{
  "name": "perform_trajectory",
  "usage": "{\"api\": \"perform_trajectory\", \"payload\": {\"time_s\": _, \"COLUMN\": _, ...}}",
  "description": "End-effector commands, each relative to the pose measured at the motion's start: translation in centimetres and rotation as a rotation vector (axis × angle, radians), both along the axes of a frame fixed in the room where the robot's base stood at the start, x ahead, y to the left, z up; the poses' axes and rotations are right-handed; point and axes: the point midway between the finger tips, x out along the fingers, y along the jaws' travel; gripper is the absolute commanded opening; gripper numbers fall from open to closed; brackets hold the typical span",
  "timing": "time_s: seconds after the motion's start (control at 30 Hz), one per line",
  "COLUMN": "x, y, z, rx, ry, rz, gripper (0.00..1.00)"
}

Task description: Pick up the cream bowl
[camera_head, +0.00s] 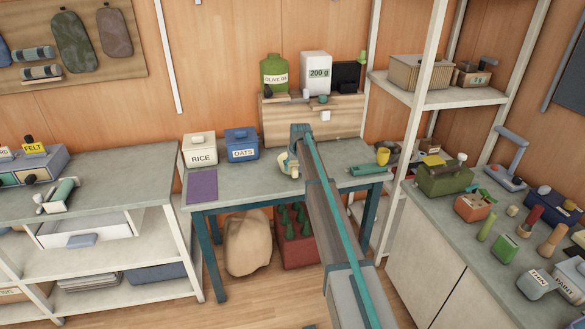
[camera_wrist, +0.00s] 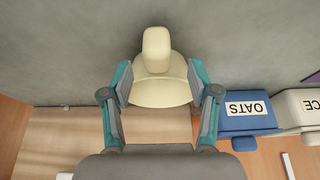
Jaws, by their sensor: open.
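The cream bowl (camera_wrist: 160,92) shows in the wrist view as a pale rounded body with a blocky cream knob (camera_wrist: 156,48) on it. It lies between the two teal-and-grey fingers of my gripper (camera_wrist: 160,78), which stand apart on either side of it. The fingers are very near its sides; I cannot tell whether they touch it. In the head view the cream bowl (camera_head: 287,166) is on the grey-topped table, partly hidden beside the end of my arm. My gripper's fingers are mostly hidden there.
A white RICE box (camera_head: 199,150) and a blue OATS box (camera_head: 241,145) stand left of the bowl. A teal tool (camera_head: 366,170) and a yellow cup (camera_head: 382,156) lie right. The table's front edge (camera_head: 240,207) is close.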

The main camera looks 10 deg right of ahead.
Motion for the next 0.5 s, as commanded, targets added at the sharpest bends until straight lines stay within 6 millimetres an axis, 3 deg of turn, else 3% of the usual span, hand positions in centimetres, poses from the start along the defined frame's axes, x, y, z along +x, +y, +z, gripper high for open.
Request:
{"api": "perform_trajectory", "payload": {"time_s": 0.23, "x": 0.9, "y": -0.1, "z": -1.3, "rx": 0.0, "ry": 0.0, "rz": 0.0, "gripper": 0.6}}
{"api": "perform_trajectory", "payload": {"time_s": 0.5, "x": 2.3, "y": -0.1, "z": -4.6, "rx": 0.0, "ry": 0.0, "rz": 0.0, "gripper": 0.6}}
